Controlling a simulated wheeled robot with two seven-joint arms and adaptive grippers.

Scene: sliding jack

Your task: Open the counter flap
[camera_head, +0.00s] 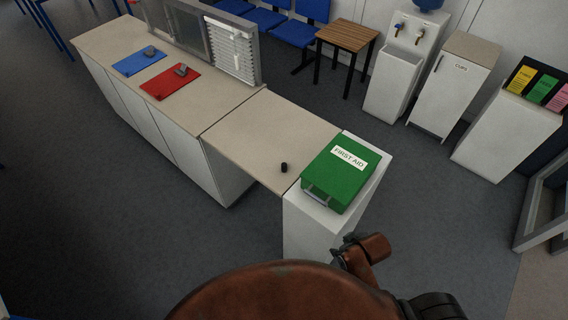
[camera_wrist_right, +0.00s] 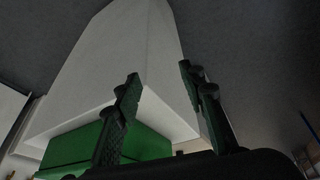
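The counter flap (camera_head: 258,132) is a beige-topped panel lying flat between the main counter and a white pedestal (camera_head: 306,232). A small black knob (camera_head: 284,167) stands on the flap near its pedestal end. A green first aid box (camera_head: 342,172) with a pale handle lies on the pedestal top, beside the flap's end; the box (camera_wrist_right: 75,145) and pedestal (camera_wrist_right: 125,50) also show in the right wrist view. My right gripper (camera_head: 350,246) is by the near side of the pedestal, mostly behind my brown arm. In the wrist view its fingers (camera_wrist_right: 160,74) are apart and empty. My left gripper is out of view.
The main counter (camera_head: 108,53) carries a blue mat (camera_head: 138,60), a red mat (camera_head: 170,82) and a screen frame. Blue chairs, a wooden side table (camera_head: 347,36) and white cabinets (camera_head: 455,84) stand behind. Grey floor is clear left of the pedestal.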

